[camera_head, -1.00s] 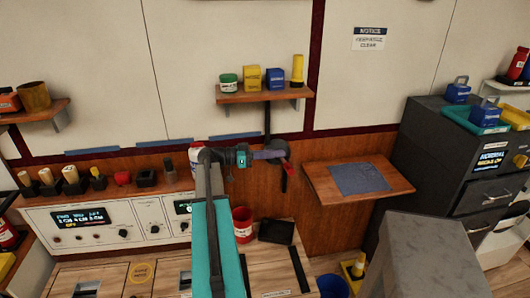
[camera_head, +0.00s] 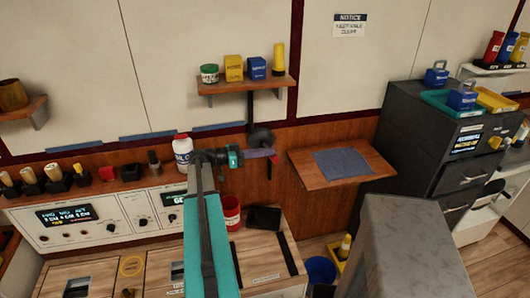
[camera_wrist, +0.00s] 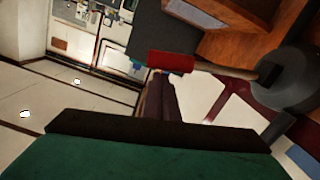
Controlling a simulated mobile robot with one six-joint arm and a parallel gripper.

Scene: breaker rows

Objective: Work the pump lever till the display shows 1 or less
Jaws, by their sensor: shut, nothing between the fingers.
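The pump lever appears to be the dark rod with a red grip (camera_head: 273,170) under the wall shelf. In the wrist view its red grip (camera_wrist: 170,62) lies across the picture just beyond the fingertips, and its dark rod runs right to a round grey hub. My gripper (camera_head: 272,153) is shut and empty, right by the red grip; its dark fingers also show in the wrist view (camera_wrist: 163,90). I cannot tell whether they touch the lever. A small green-lit display (camera_head: 173,199) is partly hidden by my arm. A wider display (camera_head: 66,216) is at the left; its digits are too small to read surely.
A wall shelf (camera_head: 246,86) with a jar, boxes and a yellow bottle is above my gripper. A wooden ledge (camera_head: 310,177) with a blue cloth juts out to the right. A white bottle (camera_head: 183,150) and red cup (camera_head: 230,214) stand near my arm. A dark cabinet (camera_head: 430,140) stands farther right.

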